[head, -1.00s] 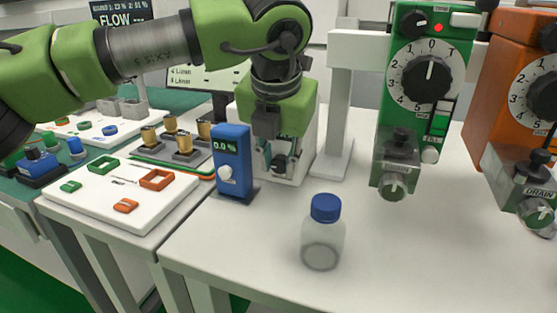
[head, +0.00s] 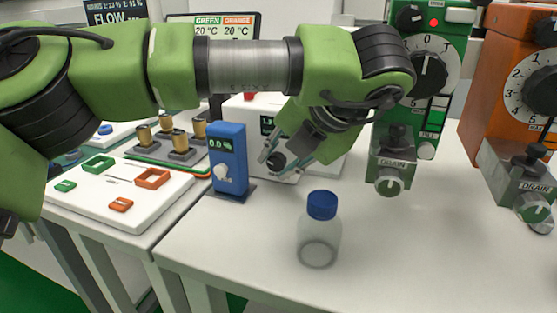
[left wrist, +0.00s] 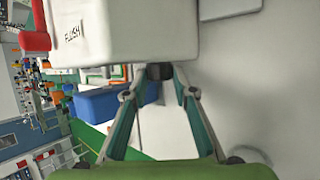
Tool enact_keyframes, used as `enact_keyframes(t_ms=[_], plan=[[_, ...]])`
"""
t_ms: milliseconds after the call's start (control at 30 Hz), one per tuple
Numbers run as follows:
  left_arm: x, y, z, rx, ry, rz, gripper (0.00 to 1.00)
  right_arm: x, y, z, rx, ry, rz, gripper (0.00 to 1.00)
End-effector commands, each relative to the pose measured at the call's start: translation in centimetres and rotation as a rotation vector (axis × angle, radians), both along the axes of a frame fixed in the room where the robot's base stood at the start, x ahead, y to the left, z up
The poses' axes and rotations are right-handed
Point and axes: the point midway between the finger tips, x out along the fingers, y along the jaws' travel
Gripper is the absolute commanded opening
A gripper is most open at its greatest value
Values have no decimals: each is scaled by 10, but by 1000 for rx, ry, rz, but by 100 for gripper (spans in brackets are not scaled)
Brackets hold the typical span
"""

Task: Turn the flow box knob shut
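The flow box, a white box (head: 243,103) with a small dark display, stands on the white bench behind my left forearm in the head view. Its black knob (head: 277,162) is on the front face, low down. My left gripper (head: 284,160) is at this knob, its fingers spread on either side of it. In the left wrist view the two fingers of my left gripper (left wrist: 157,75) are apart, with the dark knob (left wrist: 153,91) between their tips. The white box (left wrist: 130,35) marked FLUSH fills the top there. Finger contact with the knob cannot be told. My right gripper is out of view.
A blue meter (head: 228,148) with a white knob stands just left of the box. A clear bottle (head: 320,240) with a blue cap stands in front. A green vaporizer (head: 455,50) and an orange one (head: 510,60) hang at right.

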Motion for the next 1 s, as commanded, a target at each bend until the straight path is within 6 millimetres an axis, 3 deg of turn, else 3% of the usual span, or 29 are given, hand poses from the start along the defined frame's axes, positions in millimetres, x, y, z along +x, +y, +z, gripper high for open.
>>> enact_keyframes(t_ms=[400, 800, 1000], plan=[[0, 0, 6, -2, -1, -1, 30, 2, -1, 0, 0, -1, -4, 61], [0, 0, 77, -3, -4, 3, 30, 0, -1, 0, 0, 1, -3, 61], [0, 0, 97, -1, -1, 0, 30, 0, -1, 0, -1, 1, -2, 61]])
